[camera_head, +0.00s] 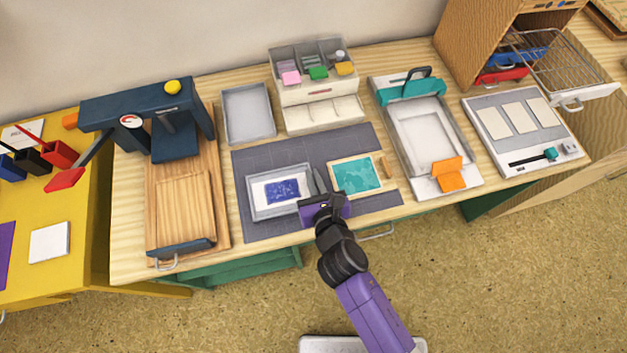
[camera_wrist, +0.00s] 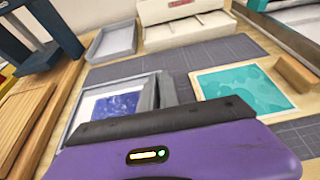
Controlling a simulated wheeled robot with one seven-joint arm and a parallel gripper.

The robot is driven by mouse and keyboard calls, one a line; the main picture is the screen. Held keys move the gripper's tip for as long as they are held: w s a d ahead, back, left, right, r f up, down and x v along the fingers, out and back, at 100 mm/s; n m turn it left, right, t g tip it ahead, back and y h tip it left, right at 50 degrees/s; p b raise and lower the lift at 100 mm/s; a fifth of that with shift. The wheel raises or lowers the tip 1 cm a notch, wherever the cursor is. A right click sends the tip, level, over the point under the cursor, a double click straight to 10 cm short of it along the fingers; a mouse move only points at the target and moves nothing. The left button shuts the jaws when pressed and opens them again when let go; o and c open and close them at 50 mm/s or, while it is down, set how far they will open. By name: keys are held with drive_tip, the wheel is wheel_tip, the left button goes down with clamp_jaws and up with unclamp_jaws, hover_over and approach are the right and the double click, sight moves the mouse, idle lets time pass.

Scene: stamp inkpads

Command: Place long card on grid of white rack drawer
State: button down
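A white card with a blue-violet print (camera_head: 282,190) lies in a shallow grey tray (camera_head: 252,208) on the dark mat; it also shows in the wrist view (camera_wrist: 115,106). I cannot tell whether this is the long card. The white rack drawer (camera_head: 597,92) stands pulled out at the upper right, and its wire grid (camera_head: 560,62) looks bare. My gripper (camera_head: 319,182) is over the mat at the tray's right side, left of the teal block. Its fingers (camera_wrist: 162,84) look close together in the wrist view, with nothing visible between them. The purple gripper body hides part of the tray.
A wood-framed teal block (camera_head: 357,175) lies right of my gripper. A white frame with teal clamp and orange tab (camera_head: 425,135), and a board with pale cards (camera_head: 525,118), stand further right. A press (camera_head: 175,135) is left. The organizer (camera_head: 318,85) stands behind.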

drive_tip(key=shift+f, duration=0.6)
drive_tip(key=shift+f, duration=0.15)
drive_tip(key=c, duration=1.6)
unclamp_jaws()
drive_tip(key=shift+s, duration=0.15)
drive_tip(key=v, duration=1.2)
